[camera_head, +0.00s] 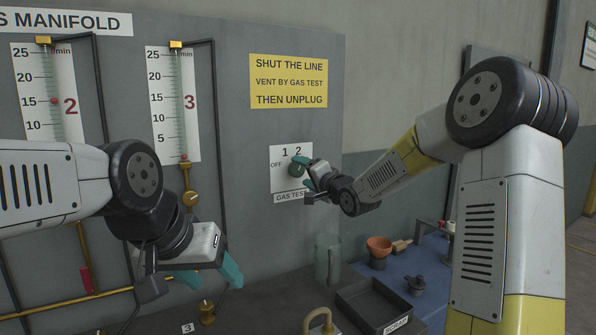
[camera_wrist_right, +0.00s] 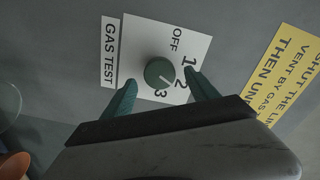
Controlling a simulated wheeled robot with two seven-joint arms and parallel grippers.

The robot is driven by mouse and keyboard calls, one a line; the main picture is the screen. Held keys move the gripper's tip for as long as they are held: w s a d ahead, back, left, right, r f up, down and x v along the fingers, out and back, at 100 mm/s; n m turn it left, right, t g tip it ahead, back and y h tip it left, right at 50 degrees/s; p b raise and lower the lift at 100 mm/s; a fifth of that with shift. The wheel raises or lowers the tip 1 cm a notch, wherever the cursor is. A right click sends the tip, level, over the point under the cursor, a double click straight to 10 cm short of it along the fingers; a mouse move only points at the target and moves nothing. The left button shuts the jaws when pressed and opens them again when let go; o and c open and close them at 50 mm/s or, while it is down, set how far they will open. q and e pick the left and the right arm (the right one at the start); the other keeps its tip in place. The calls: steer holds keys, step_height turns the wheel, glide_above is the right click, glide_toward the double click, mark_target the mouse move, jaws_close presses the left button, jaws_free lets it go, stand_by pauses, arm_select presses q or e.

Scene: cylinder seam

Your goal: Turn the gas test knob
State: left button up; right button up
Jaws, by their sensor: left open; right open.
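The gas test knob is a round green knob (camera_wrist_right: 158,71) on a white plate (camera_wrist_right: 135,52) marked OFF, 1, 2 and 3. A pale line on it points toward the 2 and 3 side. In the head view the knob (camera_head: 296,170) is partly hidden by my right gripper (camera_head: 303,173). My right gripper is open, with its teal fingers (camera_wrist_right: 160,82) on either side of the knob in the wrist view; I cannot tell whether they touch it. My left gripper (camera_head: 211,281) is open and empty at the lower left, in front of the manifold.
A yellow sign (camera_head: 289,81) hangs above the knob plate. Gauge tubes (camera_head: 173,105) and brass pipes (camera_head: 75,300) stand at left. Below are a clear cylinder (camera_head: 328,262), a dark tray (camera_head: 373,306), an orange bowl (camera_head: 379,245) and a black knobbed part (camera_head: 415,285) on a blue mat.

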mark_target(299, 170)
steer(key=x, duration=0.4)
steer(key=c, duration=1.4)
